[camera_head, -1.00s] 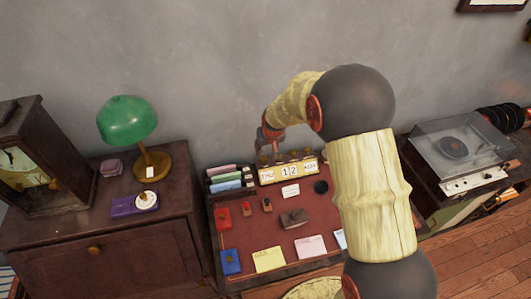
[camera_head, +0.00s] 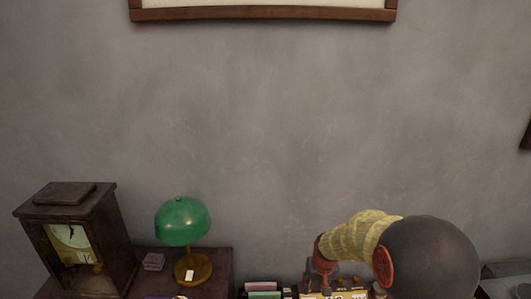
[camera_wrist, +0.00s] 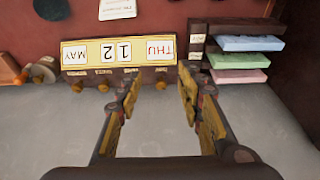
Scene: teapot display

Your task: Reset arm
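My gripper (camera_wrist: 159,92) is open in the wrist view, its two fingers well apart with nothing held between them. In the head view, my arm is at the lower right, bent down towards the top of the calendar (camera_head: 335,295), which is mostly cut off by the bottom edge. The fingers are not clear in that view.
A letter rack with coloured envelopes (camera_wrist: 248,43) stands beside the calendar. A green lamp (camera_head: 183,221) and a dark wooden clock (camera_head: 75,240) stand on the cabinet to the left. Bare grey wall (camera_head: 260,120) fills most of the head view, with a framed picture (camera_head: 265,16) above.

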